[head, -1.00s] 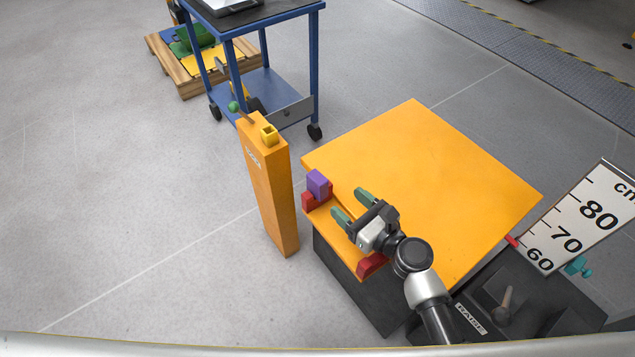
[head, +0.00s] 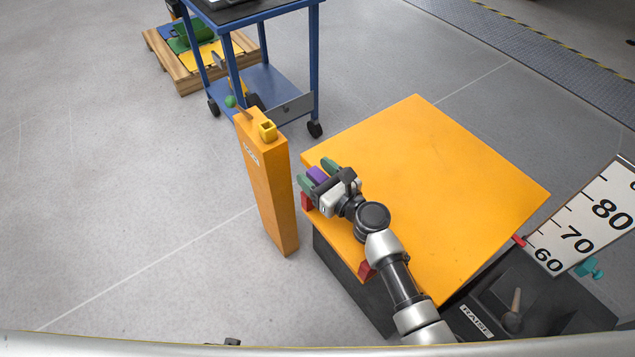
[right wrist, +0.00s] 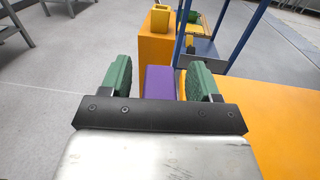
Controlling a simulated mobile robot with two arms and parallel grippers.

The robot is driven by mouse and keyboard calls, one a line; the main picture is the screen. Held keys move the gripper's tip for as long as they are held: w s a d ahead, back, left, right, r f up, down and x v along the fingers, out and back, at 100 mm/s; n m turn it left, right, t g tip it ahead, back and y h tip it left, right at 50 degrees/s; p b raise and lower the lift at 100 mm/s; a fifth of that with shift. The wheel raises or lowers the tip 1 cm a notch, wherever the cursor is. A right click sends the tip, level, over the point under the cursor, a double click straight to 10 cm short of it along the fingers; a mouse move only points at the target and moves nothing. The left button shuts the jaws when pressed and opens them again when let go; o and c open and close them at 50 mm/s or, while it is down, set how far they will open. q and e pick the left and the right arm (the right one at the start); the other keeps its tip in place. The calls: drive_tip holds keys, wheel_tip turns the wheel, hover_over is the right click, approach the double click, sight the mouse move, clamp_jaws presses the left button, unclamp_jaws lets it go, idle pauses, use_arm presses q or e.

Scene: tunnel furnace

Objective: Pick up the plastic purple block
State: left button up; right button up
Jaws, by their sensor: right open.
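The purple block (head: 317,175) is at the left corner of the orange tabletop, by a red corner piece (head: 306,202). My right gripper (head: 316,172) is open, with its green fingers on either side of the block. In the right wrist view the purple block (right wrist: 160,82) lies between the two green fingertips (right wrist: 159,80), with a small gap showing on the left; contact on the right cannot be told. The gripper body hides the near part of the block. My left gripper is not in view.
The orange tabletop (head: 430,190) is otherwise clear. An orange post (head: 270,195) with a yellow hollow block (head: 267,131) stands close left. A blue cart (head: 262,85) is behind. A ruler board (head: 590,220) stands at the right.

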drive_tip(key=shift+w+a, duration=0.3)
drive_tip(key=shift+c, duration=0.3)
drive_tip(key=c, duration=1)
drive_tip(key=shift+r, duration=0.1)
